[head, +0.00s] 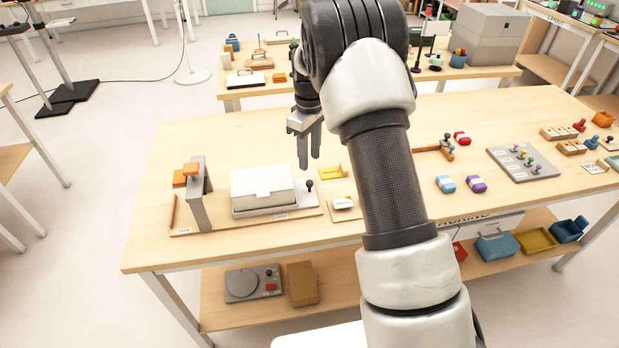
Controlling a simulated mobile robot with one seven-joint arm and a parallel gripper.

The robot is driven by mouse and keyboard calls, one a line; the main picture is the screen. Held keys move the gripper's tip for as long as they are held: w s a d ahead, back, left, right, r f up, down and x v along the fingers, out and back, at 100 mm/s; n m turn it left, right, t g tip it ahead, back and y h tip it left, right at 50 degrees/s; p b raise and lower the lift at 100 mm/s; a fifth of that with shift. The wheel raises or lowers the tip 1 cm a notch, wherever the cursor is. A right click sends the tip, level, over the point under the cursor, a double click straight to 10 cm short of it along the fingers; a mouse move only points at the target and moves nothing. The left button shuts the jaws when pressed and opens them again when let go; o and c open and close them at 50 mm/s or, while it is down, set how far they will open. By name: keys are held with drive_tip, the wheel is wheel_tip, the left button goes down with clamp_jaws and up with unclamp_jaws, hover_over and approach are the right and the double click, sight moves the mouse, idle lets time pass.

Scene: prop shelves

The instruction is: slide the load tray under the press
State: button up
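A grey upright frame (199,200) with orange parts at its top stands at the left of the table; it may be the press. To its right, a white block (262,190) sits on a wooden board (240,221) with small labels too small to read surely. A black-knobbed lever (309,187) stands at the block's right. I cannot tell for sure which part is the load tray. My gripper (310,160) hangs fingers down behind and above the block's right side. Its two fingers are apart with nothing visible between them.
A yellow tray (332,173) and a small white-topped item (342,203) lie right of the board. My arm hides the table's middle. Blue and purple pieces (476,184) and a grey peg board (523,164) lie farther right. The table's left back is clear.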

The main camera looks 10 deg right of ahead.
sight(309, 181)
wheel_tip(309, 181, down, 9)
drive_tip(key=shift+r, duration=0.1)
idle(0.3)
clamp_jaws()
